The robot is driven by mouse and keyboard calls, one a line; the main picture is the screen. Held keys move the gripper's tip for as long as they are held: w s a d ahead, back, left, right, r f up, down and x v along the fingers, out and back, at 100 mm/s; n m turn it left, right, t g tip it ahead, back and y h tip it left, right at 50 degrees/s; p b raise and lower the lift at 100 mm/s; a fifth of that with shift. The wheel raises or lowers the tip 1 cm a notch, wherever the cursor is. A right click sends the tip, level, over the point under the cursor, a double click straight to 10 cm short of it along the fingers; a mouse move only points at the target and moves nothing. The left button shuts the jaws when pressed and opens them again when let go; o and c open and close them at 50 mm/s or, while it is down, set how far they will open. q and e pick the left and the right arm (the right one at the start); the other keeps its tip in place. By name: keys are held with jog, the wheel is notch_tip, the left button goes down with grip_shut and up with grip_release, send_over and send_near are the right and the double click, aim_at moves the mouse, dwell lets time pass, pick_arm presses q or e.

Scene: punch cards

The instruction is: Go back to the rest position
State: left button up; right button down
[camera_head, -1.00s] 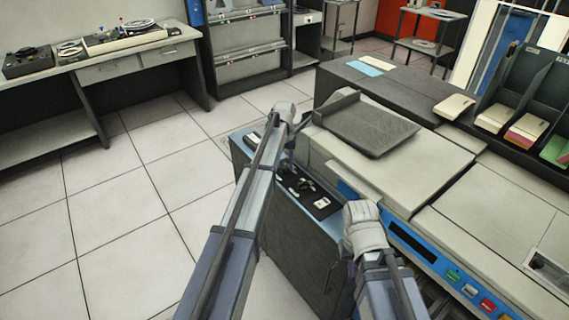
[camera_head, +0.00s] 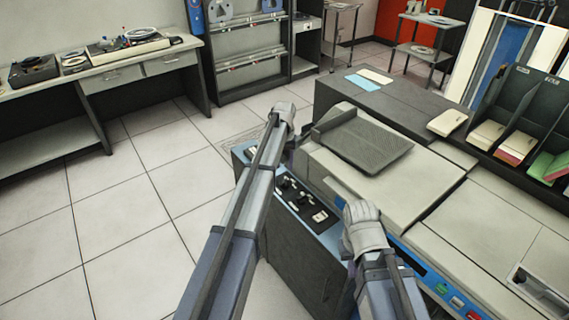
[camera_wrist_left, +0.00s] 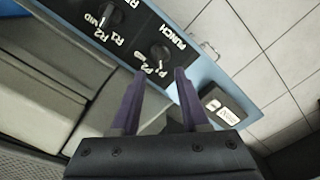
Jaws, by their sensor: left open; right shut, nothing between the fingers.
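My left gripper (camera_wrist_left: 157,74) shows two purple fingers spread apart with nothing between them. They hang over a dark control panel with a blue border (camera_wrist_left: 212,75) and white lettering such as PUNCH. A black knob (camera_wrist_left: 160,53) lies just beyond the fingertips; I cannot tell whether they touch it.
The grey machine (camera_head: 394,190) with a dark tray (camera_head: 362,140) fills the right side. Card stacks (camera_head: 486,135) stand in a dark rack at the right. A long desk (camera_head: 120,72) stands at the far left. The tiled floor (camera_head: 130,235) on the left is clear.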

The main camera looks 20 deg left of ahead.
pick_arm(q)
jog(key=shift+r, duration=0.1)
dwell(0.3)
jog(key=s+d+m, duration=0.1)
jog(key=s+d, duration=0.4)
jog(key=s, duration=0.7)
jog(key=s+d+m, duration=0.2)
jog(key=s+d, duration=0.4)
jog(key=s, duration=0.6)
jog(key=s+d+m+y, duration=0.1)
jog(key=s+d, duration=0.4)
jog(key=s, duration=0.7)
jog(key=shift+s+d+m, duration=0.2)
jog(key=shift+d+m, duration=0.15)
jog(key=shift+m, duration=0.25)
jog(key=shift+r, duration=0.1)
